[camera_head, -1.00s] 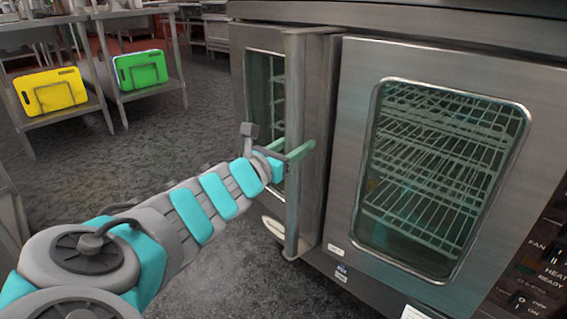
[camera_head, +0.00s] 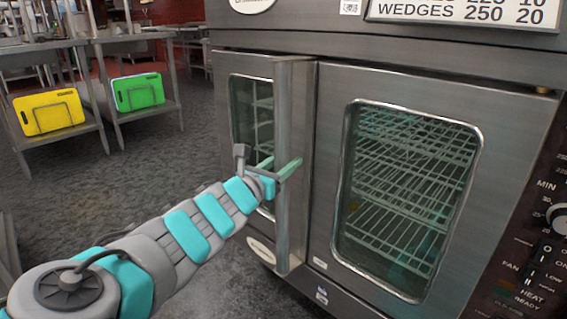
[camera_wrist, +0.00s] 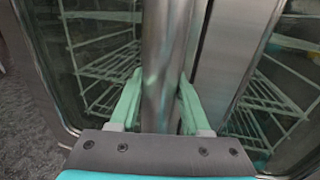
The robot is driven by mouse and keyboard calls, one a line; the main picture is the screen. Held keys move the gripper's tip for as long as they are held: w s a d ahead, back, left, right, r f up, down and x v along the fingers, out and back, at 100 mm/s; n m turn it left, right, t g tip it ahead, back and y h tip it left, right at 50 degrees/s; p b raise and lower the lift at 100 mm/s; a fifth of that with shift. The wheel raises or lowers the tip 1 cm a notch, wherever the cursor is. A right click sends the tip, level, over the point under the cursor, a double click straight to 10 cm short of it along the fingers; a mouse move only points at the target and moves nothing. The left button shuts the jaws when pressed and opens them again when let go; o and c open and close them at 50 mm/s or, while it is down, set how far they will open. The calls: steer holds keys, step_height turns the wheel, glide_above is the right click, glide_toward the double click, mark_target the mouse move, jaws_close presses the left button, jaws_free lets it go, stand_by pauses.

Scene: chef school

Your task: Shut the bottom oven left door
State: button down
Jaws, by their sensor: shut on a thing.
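The oven's left door (camera_head: 222,140) is steel with a glass window, on the left of the oven in the head view. Its tall vertical handle bar (camera_head: 284,230) stands at the door's right side. My gripper (camera_head: 279,165) is shut on this handle around mid-height, with one green finger on each side. In the wrist view the handle (camera_wrist: 168,40) runs between the two fingers (camera_wrist: 160,85). The left door looks nearly in line with the right door (camera_head: 325,110); I cannot tell whether a small gap is left.
The right door has a large window with wire racks behind it. A control panel (camera_head: 535,240) is at the far right. Steel tables (camera_head: 100,40) on the left hold a yellow board (camera_head: 48,112) and a green board (camera_head: 138,92). The dark floor (camera_head: 120,185) between is clear.

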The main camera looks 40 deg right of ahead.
steer(key=shift+s+d, duration=0.2)
steer(key=shift+s, duration=0.1)
steer(key=shift+c, duration=1.8)
jaws_free()
steer(key=shift+a, duration=0.1)
steer(key=shift+a, duration=0.8)
steer(key=shift+v, duration=3.15)
steer(key=shift+s, duration=0.25)
